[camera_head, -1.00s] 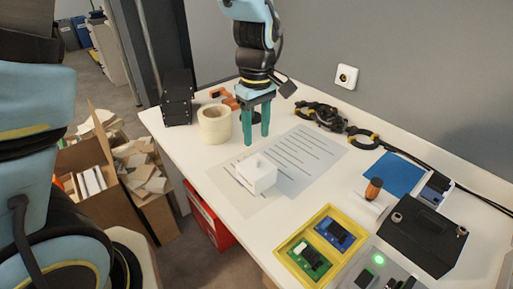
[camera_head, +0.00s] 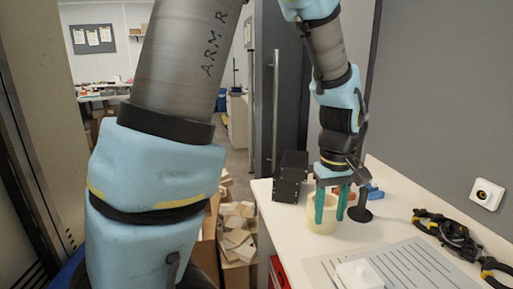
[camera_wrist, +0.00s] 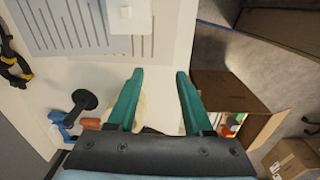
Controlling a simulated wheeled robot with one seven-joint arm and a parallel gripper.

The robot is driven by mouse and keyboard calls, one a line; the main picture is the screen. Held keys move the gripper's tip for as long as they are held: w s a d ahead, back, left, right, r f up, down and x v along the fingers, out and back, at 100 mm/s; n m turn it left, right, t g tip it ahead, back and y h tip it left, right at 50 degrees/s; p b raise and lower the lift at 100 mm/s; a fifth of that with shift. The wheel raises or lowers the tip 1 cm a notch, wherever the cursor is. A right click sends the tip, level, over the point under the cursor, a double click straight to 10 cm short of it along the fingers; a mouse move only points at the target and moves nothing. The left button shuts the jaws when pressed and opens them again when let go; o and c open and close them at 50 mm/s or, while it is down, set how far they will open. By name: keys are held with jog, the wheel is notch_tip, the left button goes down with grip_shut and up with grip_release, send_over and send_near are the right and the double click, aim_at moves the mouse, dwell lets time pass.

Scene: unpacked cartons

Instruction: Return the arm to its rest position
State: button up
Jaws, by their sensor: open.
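My gripper (camera_head: 331,220) hangs over the left back of the white table with its two green fingers apart and nothing between them. In the head view it is in front of a cream roll (camera_head: 322,228) and partly hides it; I cannot tell whether they touch. In the wrist view my gripper (camera_wrist: 159,75) is open over the table edge, with part of the cream roll (camera_wrist: 149,112) behind the left finger. My arm rises from the gripper to the top of the head view.
A white block (camera_head: 359,274) lies on a lined sheet (camera_head: 405,262). A black box (camera_head: 290,176) stands at the back left. A black round-based object (camera_head: 359,214) is right of the gripper. Black-yellow pliers (camera_head: 447,230) lie further right. An open carton (camera_wrist: 235,92) is below the table edge.

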jog(key=w+a+m+t, duration=0.1)
jog(key=w+a+m, duration=0.1)
jog(key=a, duration=2.3)
jog(key=shift+w+m, duration=0.15)
jog(key=shift+m, duration=0.15)
